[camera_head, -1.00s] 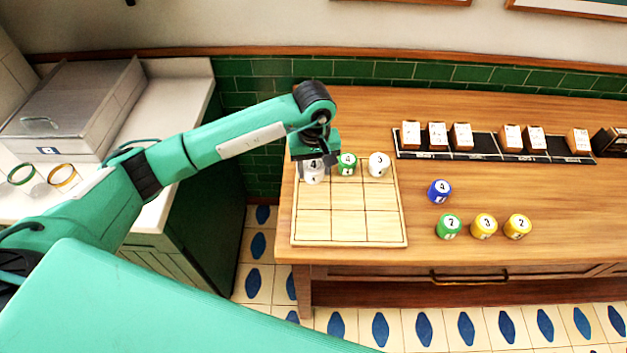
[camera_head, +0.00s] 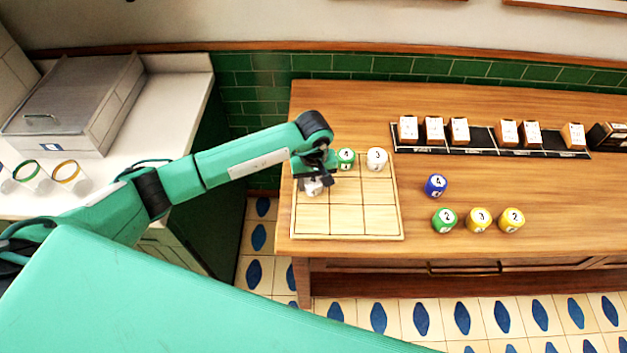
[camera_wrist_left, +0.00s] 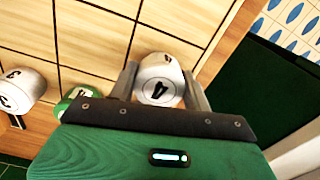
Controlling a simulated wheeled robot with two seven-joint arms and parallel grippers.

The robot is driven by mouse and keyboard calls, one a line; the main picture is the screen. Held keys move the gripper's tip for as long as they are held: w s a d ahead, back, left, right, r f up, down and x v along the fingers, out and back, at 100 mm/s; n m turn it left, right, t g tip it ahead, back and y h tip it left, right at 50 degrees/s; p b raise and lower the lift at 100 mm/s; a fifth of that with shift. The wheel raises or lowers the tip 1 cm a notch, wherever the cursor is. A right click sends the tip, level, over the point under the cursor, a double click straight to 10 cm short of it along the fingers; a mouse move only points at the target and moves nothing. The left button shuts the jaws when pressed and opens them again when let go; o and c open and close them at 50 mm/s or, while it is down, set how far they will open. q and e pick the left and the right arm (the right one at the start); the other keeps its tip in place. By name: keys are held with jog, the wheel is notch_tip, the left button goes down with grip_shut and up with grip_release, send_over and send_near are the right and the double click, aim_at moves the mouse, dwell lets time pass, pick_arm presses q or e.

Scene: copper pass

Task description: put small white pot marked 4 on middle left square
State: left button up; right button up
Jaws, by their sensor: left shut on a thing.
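The small white pot marked 4 (camera_head: 313,188) is between the fingers of my left gripper (camera_head: 317,180), which is shut on it. It is over the middle left square of the wooden grid board (camera_head: 347,222). I cannot tell whether its base touches the board. In the left wrist view, the white pot (camera_wrist_left: 160,82) shows its 4 between the two fingers of the gripper (camera_wrist_left: 162,88). The gripper hides part of the pot in the head view. My right gripper is not in view.
A green pot (camera_head: 345,158) stands on the top middle square, and a white pot marked 3 (camera_head: 377,159) on the top right. A blue pot (camera_head: 436,185), another green pot (camera_head: 444,220) and two yellow pots stand right of the board. The board's middle and bottom rows otherwise look clear.

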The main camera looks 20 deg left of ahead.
aim_at(314, 180)
pick_arm(q)
jog(key=o, duration=1.1)
jog(key=shift+c, duration=0.2)
jog(key=shift+r+p, duration=0.1)
jog(key=shift+p, duration=0.2)
jog(key=shift+w+r, duration=0.1)
jog(key=shift+r, duration=0.1)
notch_tip(314, 180, up, 12)
jog(key=b, duration=0.5)
jog(key=shift+f, duration=0.15)
